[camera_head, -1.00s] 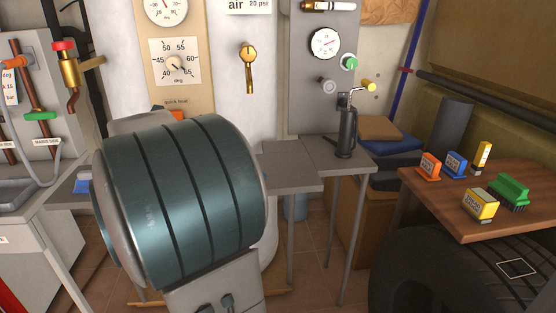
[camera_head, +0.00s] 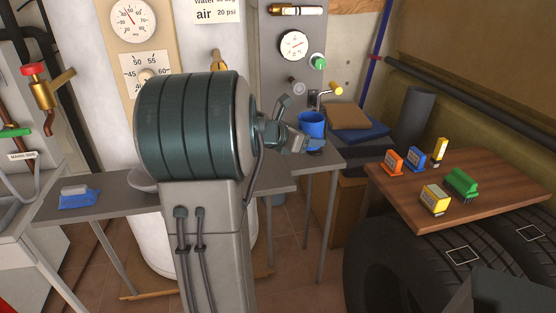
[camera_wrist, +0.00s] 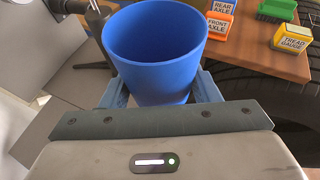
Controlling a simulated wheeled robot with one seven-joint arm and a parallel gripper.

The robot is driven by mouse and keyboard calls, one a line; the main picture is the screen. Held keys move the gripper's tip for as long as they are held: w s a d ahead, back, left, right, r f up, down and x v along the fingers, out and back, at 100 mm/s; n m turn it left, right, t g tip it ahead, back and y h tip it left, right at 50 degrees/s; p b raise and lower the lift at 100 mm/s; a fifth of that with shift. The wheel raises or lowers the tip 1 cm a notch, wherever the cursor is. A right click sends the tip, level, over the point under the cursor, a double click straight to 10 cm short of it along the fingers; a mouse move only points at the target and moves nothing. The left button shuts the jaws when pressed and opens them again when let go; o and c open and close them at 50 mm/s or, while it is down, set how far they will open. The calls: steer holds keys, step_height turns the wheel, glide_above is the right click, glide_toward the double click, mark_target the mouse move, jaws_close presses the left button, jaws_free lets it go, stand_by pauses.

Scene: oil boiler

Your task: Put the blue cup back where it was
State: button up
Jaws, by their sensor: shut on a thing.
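The blue cup (camera_head: 312,124) is upright at the right end of the grey bench (camera_head: 330,160) in the head view. It also fills the upper middle of the wrist view (camera_wrist: 155,50), with its open rim up and its inside empty. My gripper (camera_head: 303,143) is shut on the cup, with a finger on each side of it, as the wrist view (camera_wrist: 160,92) shows. I cannot tell whether the cup's base touches the bench. The wrist hides its lower part.
A dark device with a yellow-tipped handle (camera_head: 337,89) stands close behind the cup. A wooden table (camera_head: 405,200) at right holds several coloured blocks. A blue-and-white item (camera_head: 78,197) lies on the left bench. Folded cloths (camera_head: 350,117) lie behind the cup.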

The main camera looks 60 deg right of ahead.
steer(key=shift+s+d, duration=0.15)
steer(key=shift+s, duration=0.3)
steer(key=shift+w+f, duration=0.15)
steer(key=shift+f, duration=0.1)
steer(key=b, duration=0.2)
glide_above(275, 167)
steer(key=shift+g, duration=0.3)
steer(key=f, duration=0.6)
steer(key=shift+s+f, duration=0.15)
steer(key=shift+s, duration=0.05)
steer(key=shift+w+f+b, duration=0.1)
steer(key=shift+f+b, duration=0.85)
steer(key=shift+f, duration=1.05)
steer(key=shift+f, duration=0.25)
steer(key=o, duration=1.1)
steer(key=shift+r, duration=0.15)
